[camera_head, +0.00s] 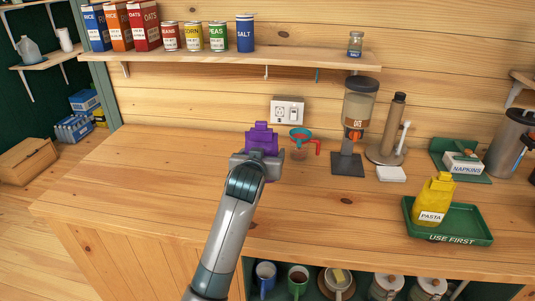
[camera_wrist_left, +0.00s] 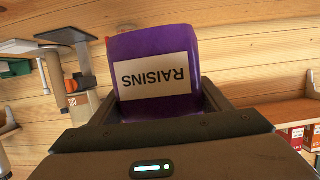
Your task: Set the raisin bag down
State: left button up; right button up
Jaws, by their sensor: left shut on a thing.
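The raisin bag (camera_head: 262,136) is purple, and its white RAISINS label shows upside down in the left wrist view (camera_wrist_left: 157,72). My left gripper (camera_head: 258,158) is shut on the bag, with a finger on each side of it in the wrist view. In the head view the gripper and bag are over the wooden counter (camera_head: 130,190), toward its back edge and below the wall outlet. The gripper hides the bag's lower part, so I cannot tell whether the bag touches the counter. My right gripper is not in view.
A clear cup with a blue funnel (camera_head: 301,139) stands just right of the bag. An oats dispenser (camera_head: 358,110) is further right. A green tray (camera_head: 465,231) holds a yellow pasta bag (camera_head: 434,203). A shelf (camera_head: 220,60) hangs above. The counter's left side is clear.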

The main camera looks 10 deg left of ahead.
pick_arm(q)
jog(key=s+a+f, duration=0.1)
jog(key=s+a, duration=0.4)
jog(key=s, duration=0.7)
jog(key=s+a+f, duration=0.1)
jog(key=s+a, duration=0.3)
jog(key=s, duration=0.8)
jog(key=shift+a+f+y, duration=0.2)
jog(key=shift+a+y, duration=0.1)
jog(key=shift+a, duration=0.05)
jog(key=shift+w+d, duration=0.1)
